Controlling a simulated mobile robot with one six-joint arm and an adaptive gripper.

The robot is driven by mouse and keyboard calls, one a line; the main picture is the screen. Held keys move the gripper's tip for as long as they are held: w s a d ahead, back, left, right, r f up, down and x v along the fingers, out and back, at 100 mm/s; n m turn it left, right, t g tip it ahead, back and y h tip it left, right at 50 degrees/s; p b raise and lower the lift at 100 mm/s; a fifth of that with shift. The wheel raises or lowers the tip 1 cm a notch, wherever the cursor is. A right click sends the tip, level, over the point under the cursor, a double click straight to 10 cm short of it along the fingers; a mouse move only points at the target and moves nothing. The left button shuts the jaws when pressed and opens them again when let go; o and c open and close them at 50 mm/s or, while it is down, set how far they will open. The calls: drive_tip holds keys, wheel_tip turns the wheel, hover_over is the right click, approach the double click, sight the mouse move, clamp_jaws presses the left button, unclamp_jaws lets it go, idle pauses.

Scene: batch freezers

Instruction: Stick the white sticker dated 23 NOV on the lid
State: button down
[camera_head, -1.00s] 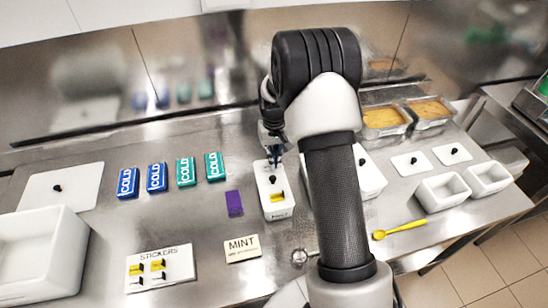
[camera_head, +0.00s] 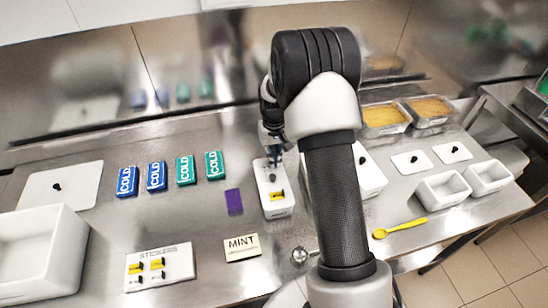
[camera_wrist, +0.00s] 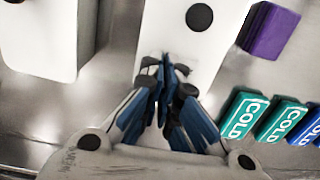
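A long white tub with a white lid (camera_head: 268,189) stands mid-table; the lid has a black knob (camera_head: 272,178) and a yellow-and-black piece (camera_head: 278,196) near its front end. My gripper (camera_head: 271,160) is above the lid's far end. In the wrist view my gripper (camera_wrist: 164,68) has its blue fingers together over the white lid (camera_wrist: 155,32), with nothing visible between them. The knob (camera_wrist: 199,17) lies beyond the tips. A white STICKERS sheet (camera_head: 180,259) at front left carries several yellow-and-black stickers (camera_head: 158,264). No date is readable.
Blue and green COLD blocks (camera_head: 157,177) stand left of the tub, with a purple block (camera_head: 234,201) nearer. A MINT card (camera_head: 242,247) lies in front. A yellow spoon (camera_head: 400,228) and small white tubs (camera_head: 443,188) are on the right. A large white tub (camera_head: 30,260) stands at left.

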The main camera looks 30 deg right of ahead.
drive_tip(key=c, duration=1.7)
unclamp_jaws()
drive_tip(key=o, duration=0.5)
drive_tip(key=shift+o, duration=0.2)
drive_tip(key=shift+r, duration=0.15)
drive_tip(key=shift+r+p, duration=2.35)
drive_tip(key=shift+r, duration=1)
